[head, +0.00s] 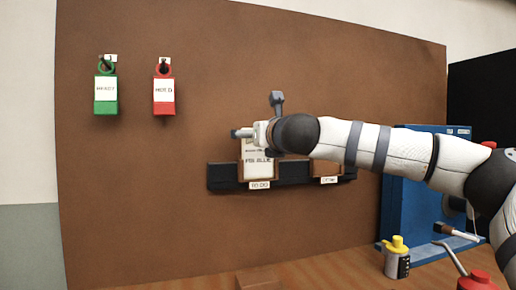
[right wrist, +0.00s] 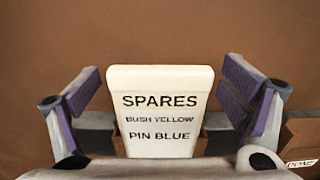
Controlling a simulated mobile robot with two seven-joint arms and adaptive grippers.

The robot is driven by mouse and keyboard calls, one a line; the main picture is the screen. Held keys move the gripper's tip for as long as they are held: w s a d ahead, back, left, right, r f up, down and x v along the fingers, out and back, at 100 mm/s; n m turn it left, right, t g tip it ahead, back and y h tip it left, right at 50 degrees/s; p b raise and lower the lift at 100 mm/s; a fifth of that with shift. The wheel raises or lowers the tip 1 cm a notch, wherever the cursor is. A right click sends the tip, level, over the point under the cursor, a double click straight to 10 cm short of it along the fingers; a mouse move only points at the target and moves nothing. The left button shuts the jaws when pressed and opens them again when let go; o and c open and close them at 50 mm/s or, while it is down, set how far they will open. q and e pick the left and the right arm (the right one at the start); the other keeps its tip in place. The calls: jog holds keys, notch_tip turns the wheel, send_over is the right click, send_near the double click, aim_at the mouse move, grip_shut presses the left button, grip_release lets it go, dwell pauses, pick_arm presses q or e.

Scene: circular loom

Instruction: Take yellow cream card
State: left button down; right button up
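The cream card (right wrist: 160,115) stands upright in the left slot of a dark wall rack (head: 222,177). It reads SPARES, BUSH YELLOW, PIN BLUE. In the head view the card (head: 258,172) is partly covered by my right gripper (head: 260,130). My right gripper is open, with one finger on each side of the card and a visible gap on both sides. The card's lower end is hidden in the slot. My left gripper is not in view.
The rack's right pocket (head: 326,168) is labelled DONE. A green tag (head: 106,108) and a red tag (head: 164,108) hang on the brown board at left. A blue cabinet (head: 398,200), a yellow-capped bottle (head: 397,262) and a red can (head: 478,282) stand at right.

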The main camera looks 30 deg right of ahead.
jog(key=c, duration=1.1)
jog(key=shift+r, duration=0.65)
jog(key=shift+r+p, duration=0.35)
jog(key=shift+r, duration=2.8)
